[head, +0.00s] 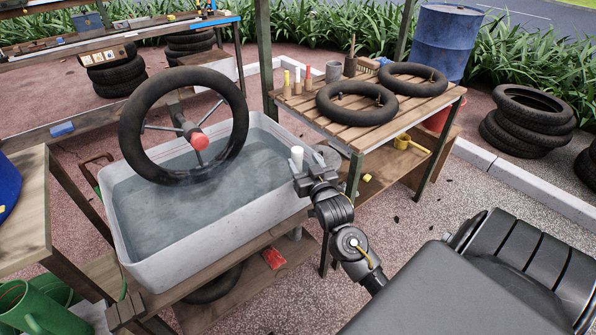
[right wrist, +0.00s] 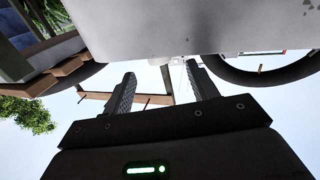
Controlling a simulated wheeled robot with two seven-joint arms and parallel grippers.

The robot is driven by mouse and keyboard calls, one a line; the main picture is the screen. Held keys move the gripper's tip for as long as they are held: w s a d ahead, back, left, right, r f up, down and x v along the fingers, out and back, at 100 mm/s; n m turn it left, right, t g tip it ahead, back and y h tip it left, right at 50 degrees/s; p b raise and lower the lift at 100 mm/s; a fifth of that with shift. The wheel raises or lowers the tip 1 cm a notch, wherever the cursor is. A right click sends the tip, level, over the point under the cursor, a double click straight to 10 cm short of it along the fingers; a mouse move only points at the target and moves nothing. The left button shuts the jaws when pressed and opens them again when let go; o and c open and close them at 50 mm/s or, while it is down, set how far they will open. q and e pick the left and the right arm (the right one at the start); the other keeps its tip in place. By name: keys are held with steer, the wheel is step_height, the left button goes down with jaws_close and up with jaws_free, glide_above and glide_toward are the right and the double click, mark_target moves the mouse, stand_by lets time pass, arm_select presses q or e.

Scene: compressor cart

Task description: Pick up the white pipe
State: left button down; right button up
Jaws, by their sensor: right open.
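A short upright white pipe (head: 297,157) shows at the right rim of the grey tub (head: 240,222) in the head view. Its lower part is hidden behind my right gripper and the rim. My right gripper (head: 309,172) is open right beside the pipe, overlapping it in this view; I cannot tell whether they touch. In the right wrist view my right gripper (right wrist: 160,85) has its two fingers spread apart. A pale shape lies beyond them, too unclear to name. My left gripper is not in view.
The tub holds water, with a black tyre (head: 130,130) mounted over it. A slatted wooden table (head: 295,108) with two tyres and several small items stands close behind my gripper. A blue barrel (head: 442,40) and stacked tyres (head: 525,125) stand further right. Open gravel lies right of the table.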

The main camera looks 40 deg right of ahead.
mark_target(299, 154)
steer(key=shift+x, duration=2.65)
jaws_close()
